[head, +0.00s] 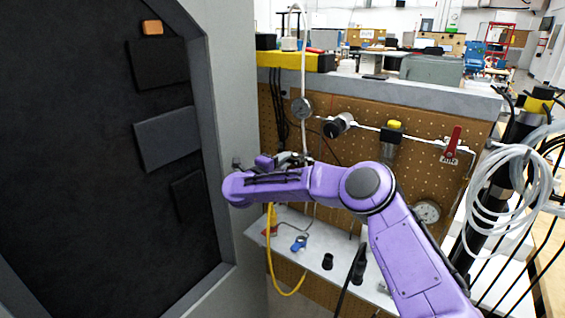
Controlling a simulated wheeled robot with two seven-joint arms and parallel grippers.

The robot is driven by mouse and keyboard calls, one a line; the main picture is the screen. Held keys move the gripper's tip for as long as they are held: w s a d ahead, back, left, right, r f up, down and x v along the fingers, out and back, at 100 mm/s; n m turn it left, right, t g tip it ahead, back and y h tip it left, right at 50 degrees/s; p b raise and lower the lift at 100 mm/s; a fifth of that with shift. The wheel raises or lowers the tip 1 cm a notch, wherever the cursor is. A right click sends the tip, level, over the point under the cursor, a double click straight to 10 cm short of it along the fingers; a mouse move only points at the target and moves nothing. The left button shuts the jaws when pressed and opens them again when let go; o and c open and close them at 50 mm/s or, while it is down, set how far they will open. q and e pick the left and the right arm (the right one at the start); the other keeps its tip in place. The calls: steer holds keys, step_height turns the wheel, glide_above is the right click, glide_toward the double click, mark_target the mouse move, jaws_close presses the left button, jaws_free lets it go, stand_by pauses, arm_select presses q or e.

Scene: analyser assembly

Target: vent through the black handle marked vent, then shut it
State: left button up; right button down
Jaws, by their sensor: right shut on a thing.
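My right arm, purple, comes in from the lower right and reaches across the pegboard panel. My right gripper (290,160) is at its far end, mostly hidden behind my own wrist, close to the panel. It is shut on a dark part, which I take to be the black handle. The handle is mostly covered by the gripper and wrist, and no vent marking is readable. I cannot tell how far the handle is turned. My left gripper is not in view.
A blue valve (299,243) and yellow hose (271,265) are below. The grey cabinet (232,90) stands close at left.

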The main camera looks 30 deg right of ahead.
steer(key=shift+s+d+r+m+b, duration=0.25)
steer(key=shift+s+r+m+b, duration=0.35)
steer(key=shift+m+b, duration=3.05)
steer(key=shift+s+d+r+m+b, duration=0.25)
steer(key=shift+s+r+m+b, duration=0.4)
steer(key=shift+m+b, duration=3)
steer(key=shift+s+d+r+m+b, duration=0.45)
steer(key=shift+m+b, duration=1.25)
steer(key=shift+b, duration=3.85)
steer(key=shift+s+a+r, duration=0.2)
steer(key=c, duration=1.1)
jaws_free()
steer(key=b+v, duration=0.1)
steer(key=v, duration=0.9)
steer(key=shift+s+a, duration=0.15)
steer(key=shift+a, duration=0.05)
